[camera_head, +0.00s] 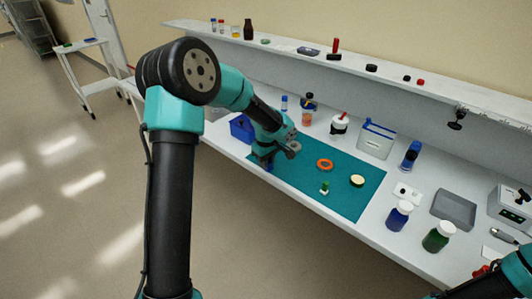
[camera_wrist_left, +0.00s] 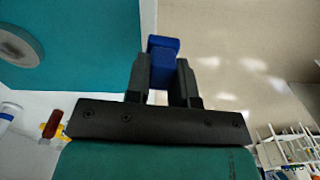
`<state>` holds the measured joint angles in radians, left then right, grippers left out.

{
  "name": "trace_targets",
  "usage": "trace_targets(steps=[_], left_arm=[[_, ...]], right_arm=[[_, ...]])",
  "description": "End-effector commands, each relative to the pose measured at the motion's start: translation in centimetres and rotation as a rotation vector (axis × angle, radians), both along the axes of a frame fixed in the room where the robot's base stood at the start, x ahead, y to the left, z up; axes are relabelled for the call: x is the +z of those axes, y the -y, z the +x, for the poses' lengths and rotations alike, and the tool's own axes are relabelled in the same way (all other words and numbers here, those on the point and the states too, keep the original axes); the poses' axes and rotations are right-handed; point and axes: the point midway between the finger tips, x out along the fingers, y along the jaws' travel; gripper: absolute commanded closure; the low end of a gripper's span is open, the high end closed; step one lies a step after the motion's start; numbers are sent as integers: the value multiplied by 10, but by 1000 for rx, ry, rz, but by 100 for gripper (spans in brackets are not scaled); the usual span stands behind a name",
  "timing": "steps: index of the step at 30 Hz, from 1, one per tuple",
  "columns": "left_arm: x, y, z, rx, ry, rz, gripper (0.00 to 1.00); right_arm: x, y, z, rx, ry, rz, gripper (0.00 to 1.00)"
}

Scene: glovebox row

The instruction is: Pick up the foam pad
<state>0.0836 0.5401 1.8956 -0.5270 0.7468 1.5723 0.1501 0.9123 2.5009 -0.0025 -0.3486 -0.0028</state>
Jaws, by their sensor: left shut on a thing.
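The foam pad shows as a small blue block (camera_wrist_left: 163,52) between the fingers of my left gripper (camera_wrist_left: 163,75) in the left wrist view. The fingers are shut on it, and its top end sticks out past the fingertips. In the head view my left gripper (camera_head: 265,162) is low at the left edge of the teal mat (camera_head: 335,203), with a bit of the blue pad (camera_head: 269,169) showing below it. I cannot tell whether the pad touches the bench. My right gripper is out of view; only part of that arm shows at the bottom right.
An orange ring (camera_head: 325,165), a cream round piece (camera_head: 357,181) and a small green-and-white item (camera_head: 325,188) lie on the mat. A blue bin (camera_head: 241,128) stands behind my left wrist. Bottles (camera_head: 398,217) and a grey tray (camera_head: 453,210) stand to the right. A shelf runs along the back.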

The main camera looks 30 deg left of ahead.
Motion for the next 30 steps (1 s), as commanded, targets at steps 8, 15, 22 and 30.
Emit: trace_targets(steps=[8, 15, 22, 30], left_arm=[[3, 17, -27, 0, -1, 0, 100], [3, 18, -30, 1, 0, 0, 100], [3, 18, -30, 1, -1, 0, 100], [3, 18, -30, 1, -1, 0, 96]], right_arm=[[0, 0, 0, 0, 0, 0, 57], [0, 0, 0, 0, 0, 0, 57], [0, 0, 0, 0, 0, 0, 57], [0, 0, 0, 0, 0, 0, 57]])
